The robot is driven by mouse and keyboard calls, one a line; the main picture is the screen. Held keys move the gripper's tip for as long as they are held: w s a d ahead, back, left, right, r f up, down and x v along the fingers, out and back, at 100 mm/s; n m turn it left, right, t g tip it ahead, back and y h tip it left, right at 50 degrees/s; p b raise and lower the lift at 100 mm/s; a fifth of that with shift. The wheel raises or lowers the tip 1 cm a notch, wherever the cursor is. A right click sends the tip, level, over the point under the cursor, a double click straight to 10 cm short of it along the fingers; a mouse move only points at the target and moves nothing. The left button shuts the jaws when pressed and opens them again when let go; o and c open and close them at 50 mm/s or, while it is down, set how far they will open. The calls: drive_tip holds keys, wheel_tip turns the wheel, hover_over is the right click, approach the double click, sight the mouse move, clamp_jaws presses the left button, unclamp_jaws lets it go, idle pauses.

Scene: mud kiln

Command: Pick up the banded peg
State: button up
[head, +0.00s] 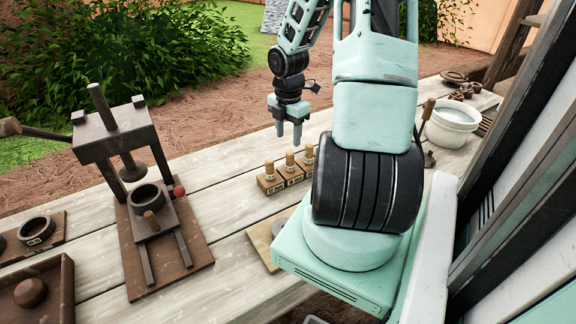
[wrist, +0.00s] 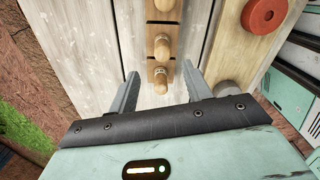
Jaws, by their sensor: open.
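Several upright wooden pegs stand in a row of small labelled wooden blocks. In the head view there are a left peg (head: 270,171), a middle peg (head: 290,161) and a right peg (head: 309,153). Pale marks show at the pegs' lower parts, but I cannot tell which one is the banded peg. My gripper (head: 288,136) is open and empty, pointing down above the row. In the wrist view, the fingers of my gripper (wrist: 160,74) lie either side of the nearest peg (wrist: 160,82) in the picture, apart from it. Two more pegs line up beyond it.
A wooden press (head: 115,140) stands at the left, with a ring tray (head: 40,232) beside it. A white bowl (head: 453,122) stands at the back right. A pale board (wrist: 238,48) with a red disc (wrist: 264,14) lies right of the pegs. Bare planks lie left.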

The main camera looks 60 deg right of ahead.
sight(290, 161)
wheel_tip(290, 161, down, 5)
drive_tip(key=shift+f+b, duration=0.1)
drive_tip(key=shift+b, duration=0.2)
drive_tip(key=shift+s+f, duration=0.15)
drive_tip(key=shift+f, duration=1.2)
drive_tip(key=shift+s+f, duration=0.15)
drive_tip(key=shift+f, duration=1.15)
drive_tip(key=shift+c, duration=0.3)
clamp_jaws()
